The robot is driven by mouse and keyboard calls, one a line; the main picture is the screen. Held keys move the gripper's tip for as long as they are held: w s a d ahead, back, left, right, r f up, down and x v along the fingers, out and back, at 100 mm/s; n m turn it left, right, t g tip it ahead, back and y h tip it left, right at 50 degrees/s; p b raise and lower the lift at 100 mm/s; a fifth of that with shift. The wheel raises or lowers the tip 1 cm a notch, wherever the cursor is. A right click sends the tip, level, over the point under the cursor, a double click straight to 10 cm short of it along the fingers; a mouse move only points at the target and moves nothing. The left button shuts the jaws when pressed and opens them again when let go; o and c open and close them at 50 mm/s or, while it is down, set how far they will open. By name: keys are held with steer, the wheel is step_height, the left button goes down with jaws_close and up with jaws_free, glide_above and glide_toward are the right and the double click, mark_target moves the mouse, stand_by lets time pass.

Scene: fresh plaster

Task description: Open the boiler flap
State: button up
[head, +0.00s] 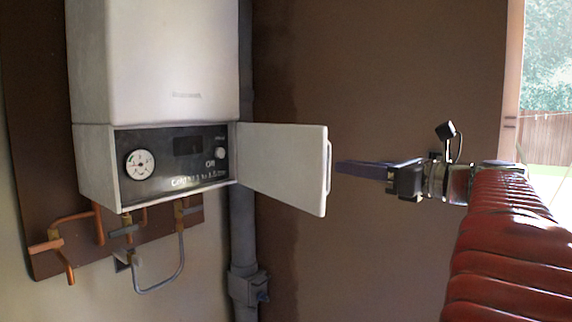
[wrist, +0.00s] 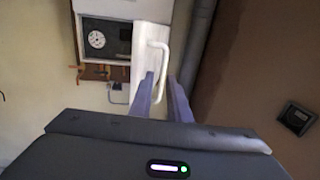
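The white boiler (head: 155,60) hangs on the wall at the left in the head view. Its flap (head: 282,165) stands swung out to the right, baring the dark control panel (head: 172,160) with its round gauge. A bar handle (head: 328,168) is at the flap's free edge; in the wrist view the flap's handle (wrist: 163,52) shows as a white loop. My gripper (head: 342,168) is just right of the handle in the head view. In the wrist view its two purple fingers (wrist: 162,90) are apart with a gap between them. Contact with the handle cannot be told.
Copper pipes (head: 70,240) and a grey hose run below the boiler. A grey vertical pipe (head: 243,230) with a box runs down the wall behind the flap. A window (head: 545,60) is at the far right. The brown wall behind the gripper is bare.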

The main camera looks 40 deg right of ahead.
steer(key=shift+x, duration=3.35)
jaws_close()
